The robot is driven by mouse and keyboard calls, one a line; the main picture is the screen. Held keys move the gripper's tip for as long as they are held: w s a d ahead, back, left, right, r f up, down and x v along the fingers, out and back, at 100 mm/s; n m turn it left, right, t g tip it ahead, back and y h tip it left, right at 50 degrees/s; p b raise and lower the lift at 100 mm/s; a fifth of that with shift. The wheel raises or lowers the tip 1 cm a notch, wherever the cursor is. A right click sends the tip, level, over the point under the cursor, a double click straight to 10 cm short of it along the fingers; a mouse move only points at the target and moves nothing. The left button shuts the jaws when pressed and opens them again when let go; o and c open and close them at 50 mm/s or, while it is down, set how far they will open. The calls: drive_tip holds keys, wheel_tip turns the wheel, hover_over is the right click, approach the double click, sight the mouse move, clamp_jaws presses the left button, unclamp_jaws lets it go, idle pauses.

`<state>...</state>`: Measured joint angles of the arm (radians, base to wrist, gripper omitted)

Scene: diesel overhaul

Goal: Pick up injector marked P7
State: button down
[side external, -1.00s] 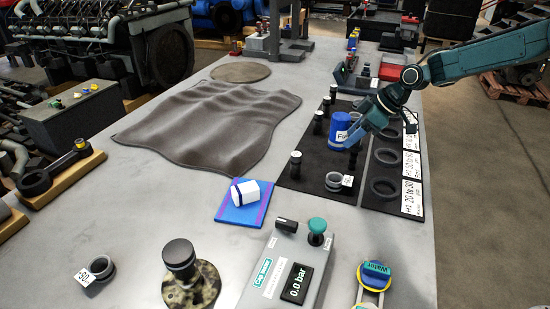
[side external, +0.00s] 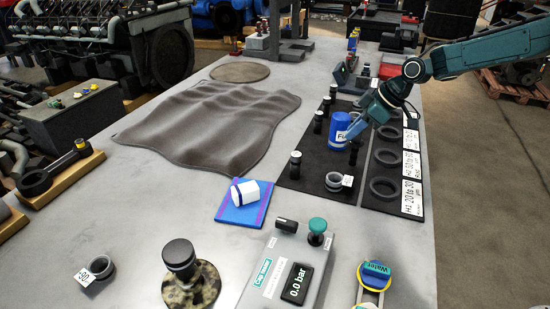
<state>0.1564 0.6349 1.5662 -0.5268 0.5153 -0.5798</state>
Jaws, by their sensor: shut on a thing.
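My gripper (side external: 354,133) is over the black mat, just right of the blue canister. It is shut on a slim dark injector (side external: 354,152), which hangs upright below the fingers. The marking on this injector is too small to read, so I cannot tell whether it is P7. Other dark upright injectors stand on the mat, at its front left (side external: 295,163), further back (side external: 318,122) and at the far left (side external: 326,106). Their markings are not readable either.
The blue canister (side external: 339,131) stands close beside the gripper. A tagged ring (side external: 334,181) lies in front on the mat (side external: 310,183). Dark rings (side external: 383,187) line a strip at right. A white part rests on a blue pad (side external: 228,212). A grey cloth (side external: 215,120) covers the left.

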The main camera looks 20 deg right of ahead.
wheel_tip(320, 180, up, 19)
drive_tip(key=shift+f, duration=0.2)
idle(0.3)
idle(0.6)
